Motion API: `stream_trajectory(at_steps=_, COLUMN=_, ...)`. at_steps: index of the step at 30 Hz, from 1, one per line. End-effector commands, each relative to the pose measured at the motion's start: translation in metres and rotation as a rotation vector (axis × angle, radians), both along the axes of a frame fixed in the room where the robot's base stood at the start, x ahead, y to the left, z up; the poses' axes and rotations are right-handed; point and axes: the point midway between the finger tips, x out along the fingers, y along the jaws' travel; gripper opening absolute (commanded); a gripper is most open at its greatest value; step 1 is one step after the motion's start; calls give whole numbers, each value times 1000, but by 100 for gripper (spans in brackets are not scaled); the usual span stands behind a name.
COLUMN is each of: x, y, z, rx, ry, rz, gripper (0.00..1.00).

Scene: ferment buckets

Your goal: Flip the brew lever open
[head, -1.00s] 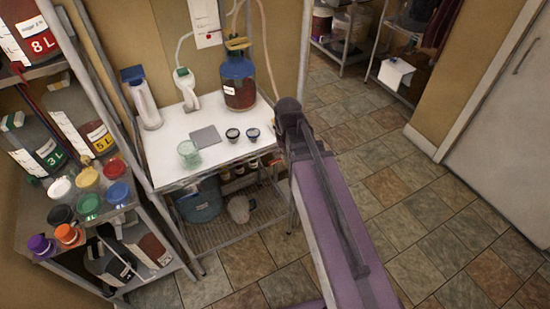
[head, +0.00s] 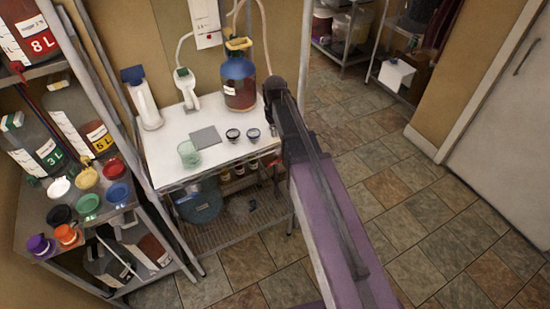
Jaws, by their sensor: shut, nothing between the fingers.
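A jug of dark red-brown liquid with a blue top (head: 239,82) stands at the back right of the white table. A yellow handle-like piece (head: 239,44) sits on top of it; I cannot tell whether this is the brew lever. A white upright device with a green mark (head: 187,88) stands to its left, with a hose running up from it. My dark arm joint is just right of the jug in the picture, at the table's right edge. My gripper cannot be made out; my arm hides part of that area.
The white table (head: 160,160) holds a green cup (head: 189,154), a grey square (head: 205,136) and two small dark-rimmed cups (head: 233,134). A left rack (head: 40,215) carries large jugs and several coloured lids. Tiled floor on the right is open.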

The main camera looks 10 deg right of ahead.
Motion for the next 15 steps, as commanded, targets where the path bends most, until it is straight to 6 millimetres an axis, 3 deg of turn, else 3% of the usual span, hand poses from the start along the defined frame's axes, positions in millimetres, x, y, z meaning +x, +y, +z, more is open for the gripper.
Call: stream_trajectory(at_steps=15, x=0, y=0, z=-16, rx=0, ry=0, rz=-1, gripper=0)
